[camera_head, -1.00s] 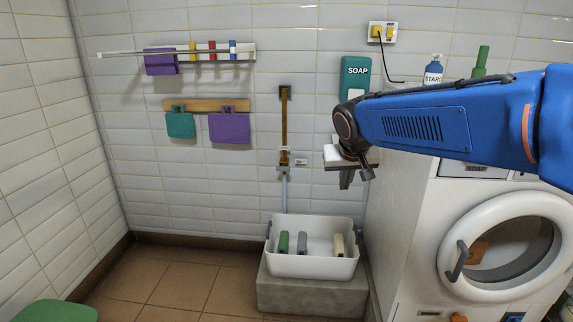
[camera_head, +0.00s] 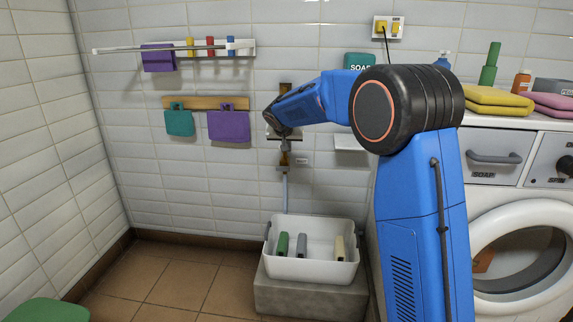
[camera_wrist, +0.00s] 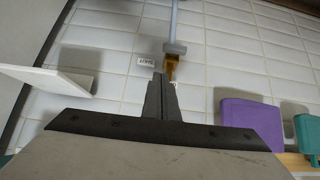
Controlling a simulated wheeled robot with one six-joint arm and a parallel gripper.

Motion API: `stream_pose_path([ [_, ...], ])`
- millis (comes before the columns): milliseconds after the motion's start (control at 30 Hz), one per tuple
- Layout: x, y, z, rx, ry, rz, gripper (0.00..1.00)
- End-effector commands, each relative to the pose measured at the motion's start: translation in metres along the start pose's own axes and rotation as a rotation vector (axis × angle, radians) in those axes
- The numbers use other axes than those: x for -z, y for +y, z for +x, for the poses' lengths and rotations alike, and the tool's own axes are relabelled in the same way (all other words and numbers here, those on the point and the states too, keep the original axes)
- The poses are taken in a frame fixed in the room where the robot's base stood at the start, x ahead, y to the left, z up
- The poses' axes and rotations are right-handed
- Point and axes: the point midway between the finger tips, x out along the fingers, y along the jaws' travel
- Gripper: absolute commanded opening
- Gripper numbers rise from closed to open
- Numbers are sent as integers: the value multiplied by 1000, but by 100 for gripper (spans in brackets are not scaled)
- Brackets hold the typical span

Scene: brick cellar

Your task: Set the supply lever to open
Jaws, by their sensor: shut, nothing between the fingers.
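A brass-coloured upright piece, apparently the supply lever (camera_head: 284,160), is on the tiled wall above a pale pipe (camera_head: 285,195). Its middle is hidden behind my gripper (camera_head: 285,142) in the head view. In the wrist view its brass end (camera_wrist: 171,68) shows just past my gripper's fingertips (camera_wrist: 159,80), beside a grey fitting (camera_wrist: 174,47). The fingers are shut with nothing between them. I cannot tell whether they touch the brass. A small label (camera_wrist: 146,60) is beside it, too small to read.
A white basin (camera_head: 312,272) holding several bottle-like items stands on a grey block below the pipe. Cloths hang on a wooden rack (camera_head: 205,103) to the left. A white shelf (camera_head: 350,142) juts from the wall at right. The washing machine (camera_head: 525,262) is further right.

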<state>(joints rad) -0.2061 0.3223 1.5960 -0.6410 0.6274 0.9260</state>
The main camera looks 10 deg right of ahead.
Motion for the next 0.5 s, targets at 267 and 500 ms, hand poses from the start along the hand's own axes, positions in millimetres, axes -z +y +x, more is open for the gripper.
stream_pose_path([
  [267, 7, -19, 26, 5, 15, 9, 0],
  [500, 6, -19, 55, 5, 14, 9, 0],
])
